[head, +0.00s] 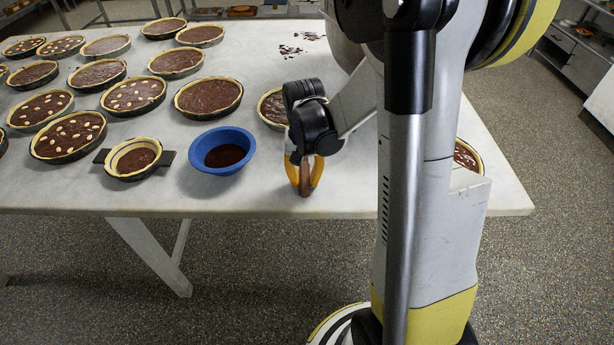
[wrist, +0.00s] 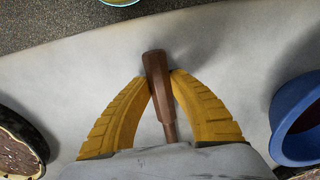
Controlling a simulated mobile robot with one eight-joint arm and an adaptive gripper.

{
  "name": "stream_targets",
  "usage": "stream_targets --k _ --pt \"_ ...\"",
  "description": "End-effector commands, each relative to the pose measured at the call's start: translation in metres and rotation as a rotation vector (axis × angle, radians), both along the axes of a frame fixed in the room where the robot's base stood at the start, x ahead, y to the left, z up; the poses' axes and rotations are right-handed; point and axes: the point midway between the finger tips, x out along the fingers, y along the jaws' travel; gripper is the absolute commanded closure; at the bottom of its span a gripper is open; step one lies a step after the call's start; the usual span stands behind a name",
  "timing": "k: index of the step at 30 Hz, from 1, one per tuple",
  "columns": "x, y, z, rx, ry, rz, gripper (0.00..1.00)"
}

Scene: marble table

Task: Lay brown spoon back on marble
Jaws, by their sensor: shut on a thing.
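My gripper (head: 304,184) is low over the front part of the marble table (head: 262,197). Its yellow fingers are shut on the brown spoon (head: 305,178). In the wrist view the spoon (wrist: 158,85) lies between the two fingertips of my gripper (wrist: 161,80), its thick end pointing towards the table edge. The rest of the spoon is hidden under the gripper body. A soft shadow lies on the marble (wrist: 235,60) around the tips; I cannot tell whether the spoon touches the marble.
A blue bowl (head: 222,168) with dark filling stands left of my gripper. Several chocolate tarts cover the table's left side; one (head: 272,107) stands just behind the gripper. The marble's front edge is close.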

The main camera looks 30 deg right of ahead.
Motion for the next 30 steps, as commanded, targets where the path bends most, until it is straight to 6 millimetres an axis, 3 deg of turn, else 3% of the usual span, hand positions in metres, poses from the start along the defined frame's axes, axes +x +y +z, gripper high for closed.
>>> stream_targets --k 4,5,6,7,18,30 --pt "0.000 0.000 0.000 0.000 0.000 0.000 1.00" --pt "0.000 0.000 0.000 0.000 0.000 0.000 0.73" --pt "0.000 0.000 0.000 0.000 0.000 0.000 0.61" --pt "0.000 0.000 0.000 0.000 0.000 0.000 0.58" --pt "0.000 0.000 -0.004 0.000 0.000 0.000 0.58" --pt "-0.003 0.001 0.080 0.000 0.000 0.000 0.58"
